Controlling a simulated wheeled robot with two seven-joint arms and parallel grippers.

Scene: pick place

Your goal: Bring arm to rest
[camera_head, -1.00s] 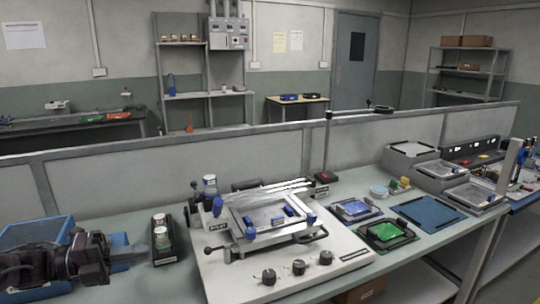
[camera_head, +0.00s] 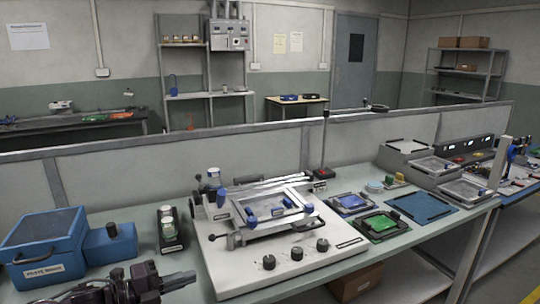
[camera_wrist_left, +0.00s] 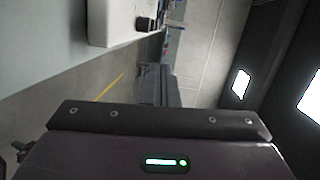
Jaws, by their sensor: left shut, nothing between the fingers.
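My left gripper (camera_head: 180,281) shows at the bottom left edge of the head view, on the end of my dark left arm. Its fingers are shut and empty, pointing right. It is in front of the bench's front edge and apart from the things on the bench. In the left wrist view, the dark gripper housing (camera_wrist_left: 160,150) with a green light fills the bottom, and the fingertips cannot be made out. My right gripper is not in view.
A blue paste mixer (camera_head: 45,242) and a holder with jars (camera_head: 170,230) stand at the bench's left. A white printer (camera_head: 270,235) with knobs is in the middle. Boards in trays (camera_head: 385,224) lie right of it. The aisle floor (camera_wrist_left: 95,98) looks clear.

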